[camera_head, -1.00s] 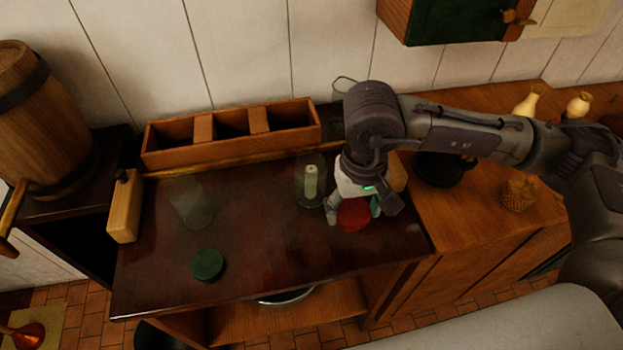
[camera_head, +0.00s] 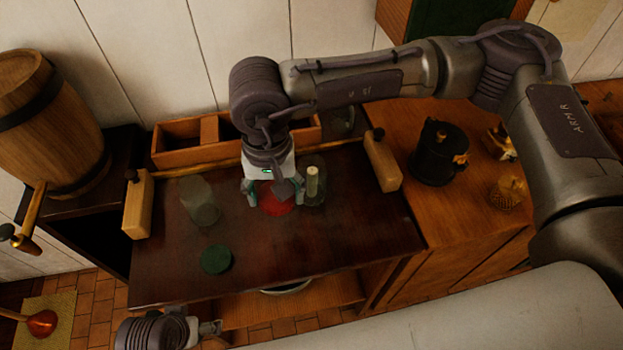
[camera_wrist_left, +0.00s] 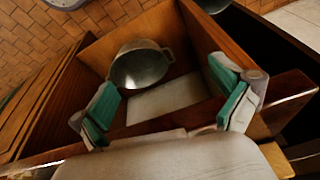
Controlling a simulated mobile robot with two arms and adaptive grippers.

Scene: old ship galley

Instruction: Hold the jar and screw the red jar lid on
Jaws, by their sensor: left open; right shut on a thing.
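An empty clear glass jar (camera_head: 201,205) stands on the left half of the dark tabletop. A second glass vessel with a pale candle-like stick in it (camera_head: 314,186) stands further right. My right gripper (camera_head: 272,192) points down between the two, shut on the red lid (camera_head: 277,208). The lid is partly hidden by the fingers, and its height above the top is hard to tell. A green lid (camera_head: 216,259) lies flat in front of the empty jar. My left gripper (camera_head: 211,328) is low at the front edge, below the tabletop; the left wrist view shows it open and empty (camera_wrist_left: 165,106).
A wooden compartment box (camera_head: 185,154) stands at the back. Wooden blocks flank the top at left (camera_head: 138,205) and right (camera_head: 382,162). A dark pot (camera_head: 438,152) sits on the right counter. A metal pan (camera_wrist_left: 141,66) lies on the shelf below. The front right of the tabletop is clear.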

